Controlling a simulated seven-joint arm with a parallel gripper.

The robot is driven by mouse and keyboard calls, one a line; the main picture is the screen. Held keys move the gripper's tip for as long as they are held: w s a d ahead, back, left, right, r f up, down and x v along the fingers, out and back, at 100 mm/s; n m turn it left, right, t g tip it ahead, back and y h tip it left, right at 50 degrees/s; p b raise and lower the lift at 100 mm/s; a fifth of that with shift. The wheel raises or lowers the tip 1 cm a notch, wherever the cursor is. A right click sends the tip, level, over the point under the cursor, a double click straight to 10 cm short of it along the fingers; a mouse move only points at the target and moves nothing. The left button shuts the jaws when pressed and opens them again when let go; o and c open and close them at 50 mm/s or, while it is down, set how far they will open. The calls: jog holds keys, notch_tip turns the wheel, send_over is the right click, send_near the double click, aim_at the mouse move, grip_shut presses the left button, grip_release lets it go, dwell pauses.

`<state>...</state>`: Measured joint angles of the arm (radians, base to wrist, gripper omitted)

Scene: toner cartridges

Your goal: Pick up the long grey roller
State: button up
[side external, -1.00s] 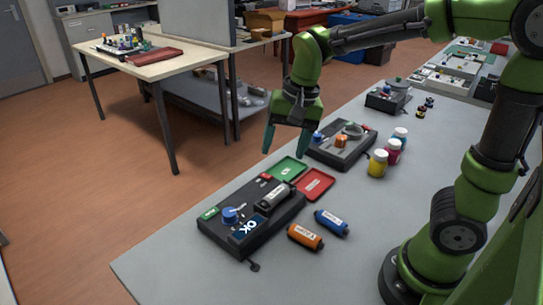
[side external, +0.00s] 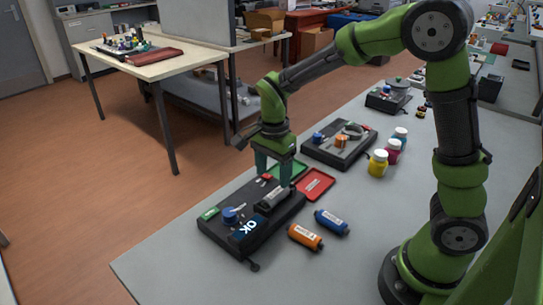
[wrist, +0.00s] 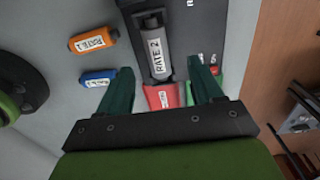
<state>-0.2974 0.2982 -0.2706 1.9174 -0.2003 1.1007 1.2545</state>
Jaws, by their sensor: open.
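The long grey roller (side external: 272,197) lies on the black station (side external: 240,247) at the front of the table. In the wrist view my gripper (wrist: 160,75) has one fingertip toward each side of the roller's line. I cannot tell exactly how far above it the tips are. The fingers hide part of the roller's far end in the side view.
A blue knob (side external: 231,215) sits on the same station. A red tray (side external: 315,184) and a green tray (side external: 292,169) lie behind. An orange cartridge (side external: 305,237) and a blue cartridge (side external: 331,222) lie to the right. Several jars (side external: 378,163) stand farther back.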

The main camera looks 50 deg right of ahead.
aim_at(276, 192)
jog(key=f, duration=0.6)
jog(key=shift+s+d+f, duration=0.25)
jog(key=shift+f, duration=0.1)
jog(key=c, duration=1.2)
